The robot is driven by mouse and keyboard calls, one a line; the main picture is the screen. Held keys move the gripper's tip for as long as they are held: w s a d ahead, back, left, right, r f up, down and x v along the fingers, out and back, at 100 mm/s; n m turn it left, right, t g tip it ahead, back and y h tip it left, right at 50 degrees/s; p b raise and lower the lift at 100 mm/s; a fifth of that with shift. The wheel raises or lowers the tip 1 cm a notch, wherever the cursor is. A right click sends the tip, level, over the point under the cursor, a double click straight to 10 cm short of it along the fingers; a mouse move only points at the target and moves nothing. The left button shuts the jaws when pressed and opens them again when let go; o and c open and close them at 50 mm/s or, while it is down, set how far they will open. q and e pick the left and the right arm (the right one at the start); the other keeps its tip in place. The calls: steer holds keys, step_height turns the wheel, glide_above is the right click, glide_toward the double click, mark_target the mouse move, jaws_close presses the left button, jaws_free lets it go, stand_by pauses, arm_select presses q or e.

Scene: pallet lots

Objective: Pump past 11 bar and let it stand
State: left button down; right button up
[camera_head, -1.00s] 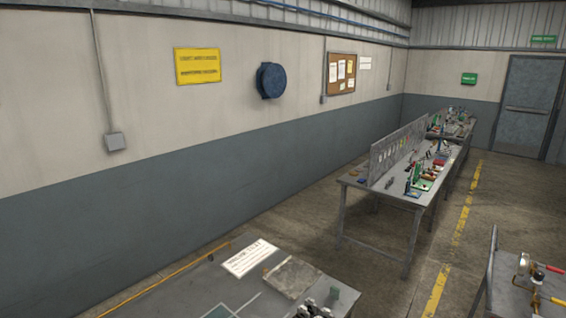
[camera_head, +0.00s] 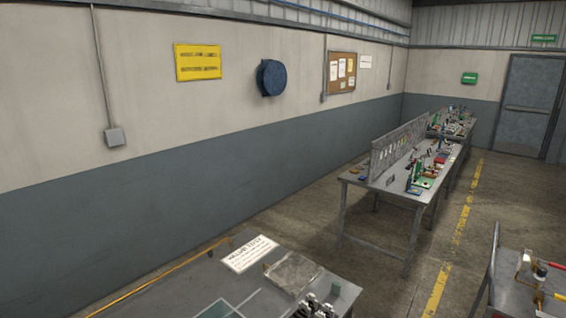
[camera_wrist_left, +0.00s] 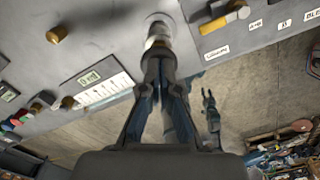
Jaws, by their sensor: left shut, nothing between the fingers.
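In the left wrist view my left gripper (camera_wrist_left: 163,68) is shut with nothing between its fingers. Its tips are at the lower end of a short metal and brass stem (camera_wrist_left: 158,36) on a grey panel (camera_wrist_left: 120,50); I cannot tell whether they touch. A yellow-handled lever (camera_wrist_left: 226,17) is on the panel to the right, with brass knobs (camera_wrist_left: 56,34) to the left. A dark claw-like shape (camera_wrist_left: 210,103), perhaps my right gripper, hangs beyond; its jaw state is unclear. No pressure reading is legible.
In the head view a grey bench with a printed card (camera_head: 249,253) is at the bottom. A bench with brass fittings (camera_head: 540,275) is at the lower right. A long workbench (camera_head: 400,185) with small parts stands farther back. The floor (camera_head: 385,285) between them is clear.

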arm_select(q)
steer(key=shift+f+b, duration=0.35)
steer(key=shift+f, duration=0.3)
step_height(320, 180, up, 7)
steer(key=p, duration=0.4)
steer(key=shift+a+p, duration=0.15)
steer(key=shift+p, duration=0.15)
steer(key=shift+r, duration=0.35)
stand_by(0.4)
